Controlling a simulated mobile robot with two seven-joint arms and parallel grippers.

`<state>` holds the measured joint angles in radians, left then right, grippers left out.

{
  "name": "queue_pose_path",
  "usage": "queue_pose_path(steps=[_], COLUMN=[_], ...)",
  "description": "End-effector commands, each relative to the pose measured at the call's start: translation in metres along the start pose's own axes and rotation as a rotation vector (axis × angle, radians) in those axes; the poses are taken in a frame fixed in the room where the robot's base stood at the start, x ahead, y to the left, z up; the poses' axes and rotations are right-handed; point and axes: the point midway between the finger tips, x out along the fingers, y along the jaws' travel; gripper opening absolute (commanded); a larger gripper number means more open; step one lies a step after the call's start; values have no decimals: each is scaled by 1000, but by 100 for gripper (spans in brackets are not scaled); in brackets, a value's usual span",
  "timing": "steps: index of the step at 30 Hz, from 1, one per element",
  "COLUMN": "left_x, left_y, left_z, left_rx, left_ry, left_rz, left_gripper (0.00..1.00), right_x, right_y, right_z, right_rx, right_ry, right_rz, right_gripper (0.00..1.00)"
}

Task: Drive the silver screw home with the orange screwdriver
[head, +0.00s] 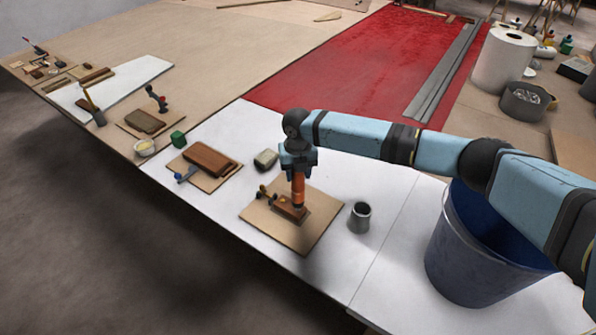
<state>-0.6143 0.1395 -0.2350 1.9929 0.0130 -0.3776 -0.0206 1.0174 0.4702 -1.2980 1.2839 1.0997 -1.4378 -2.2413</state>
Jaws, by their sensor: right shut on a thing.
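My right gripper (298,158) points down over the white table top and is shut on the orange screwdriver (298,187). The screwdriver is upright, its dark lower end at a small brown wooden block (287,206). The block lies on a square tan board (312,232). I cannot make out the silver screw; the screwdriver's lower end and its small size hide it. A small dark clamp-like tool (264,192) stands at the block's left side. My left gripper is not in view.
A grey metal cup (360,217) stands right of the board, and a large blue bucket (462,262) is further right. The table's front edge is near.

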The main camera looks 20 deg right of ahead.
Motion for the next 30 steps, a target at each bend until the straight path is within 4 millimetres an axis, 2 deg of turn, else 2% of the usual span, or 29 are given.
queue_pose_path(steps=[23, 30], left_x=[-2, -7], left_y=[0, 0], left_z=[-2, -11], left_rx=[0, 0], left_ry=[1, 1], left_rz=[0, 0], left_gripper=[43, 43], right_x=[4, -7], right_y=[1, 0], right_z=[0, 0], right_rx=[0, 0], right_ry=[1, 0], right_rz=[1, 1], right_gripper=[18, 18])
